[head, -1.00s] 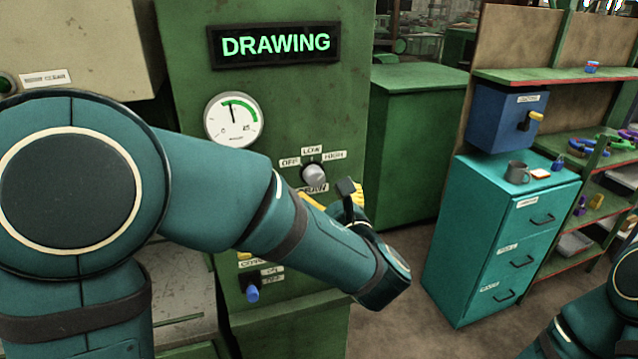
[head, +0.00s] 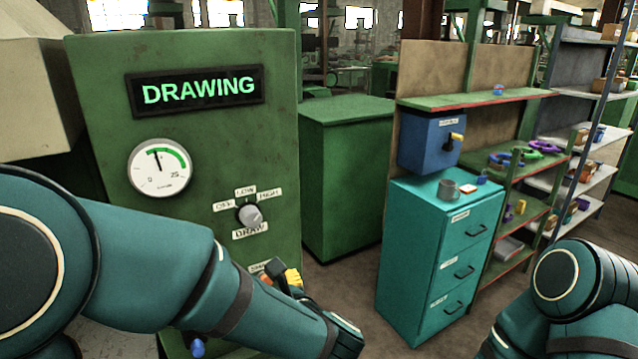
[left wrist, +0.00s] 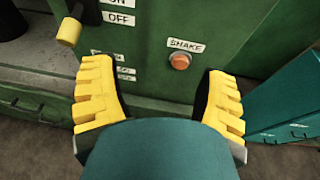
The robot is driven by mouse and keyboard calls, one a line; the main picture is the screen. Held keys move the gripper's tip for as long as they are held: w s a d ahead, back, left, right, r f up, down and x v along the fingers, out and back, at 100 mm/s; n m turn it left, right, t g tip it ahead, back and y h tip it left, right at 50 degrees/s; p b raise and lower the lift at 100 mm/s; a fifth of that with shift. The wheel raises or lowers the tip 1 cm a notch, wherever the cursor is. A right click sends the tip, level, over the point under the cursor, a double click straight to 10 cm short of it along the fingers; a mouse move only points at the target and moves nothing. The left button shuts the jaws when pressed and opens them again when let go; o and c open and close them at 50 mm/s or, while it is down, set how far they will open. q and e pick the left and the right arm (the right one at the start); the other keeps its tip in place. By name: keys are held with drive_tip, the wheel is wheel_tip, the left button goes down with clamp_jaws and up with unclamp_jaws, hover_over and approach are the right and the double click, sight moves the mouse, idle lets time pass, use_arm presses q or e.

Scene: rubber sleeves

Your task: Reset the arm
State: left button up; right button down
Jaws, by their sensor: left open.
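My left arm crosses the lower left of the head view. Its gripper (head: 290,277) shows only in part, with yellow fingers below and right of the grey dial. In the left wrist view the two yellow fingers (left wrist: 160,95) are wide apart with nothing between them. The panel's orange button (left wrist: 180,62), labelled SHAKE, lies beyond the gap. The grey dial (head: 250,215) is on the green machine (head: 90,110), among OFF, LOW and HIGH labels. My right arm (head: 560,300) enters at the lower right; its gripper is out of view.
The lit sign (head: 198,90) reads DRAWING, above a round gauge (head: 160,168). A yellow-tipped lever (left wrist: 70,30) is near the left finger in the wrist view. Floor shows between machine and cabinet.

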use_arm(q)
drive_tip(key=s+a+f+n+g+h, duration=0.15)
drive_tip(key=s+f+n+g, duration=0.3)
drive_tip(key=f, duration=0.65)
drive_tip(key=s+f+n+g+h, duration=0.3)
drive_tip(key=s+f+g, duration=0.3)
drive_tip(key=f, duration=0.4)
drive_tip(key=s+d+f+n+g+h, duration=0.3)
drive_tip(key=s+d+f+n+h, duration=0.3)
drive_tip(key=f+n+h, duration=0.45)
drive_tip(key=w+f+n+t, duration=0.1)
drive_tip(key=n, duration=0.3)
drive_tip(key=w+a+f+n+t+y, duration=0.1)
drive_tip(key=n, duration=0.3)
drive_tip(key=w+a+n+t+y, duration=0.1)
drive_tip(key=n+t, duration=0.1)
drive_tip(key=n, duration=0.2)
drive_tip(key=shift+w+a+f, duration=0.1)
drive_tip(key=shift+w+f, duration=0.05)
drive_tip(key=shift+f, duration=0.25)
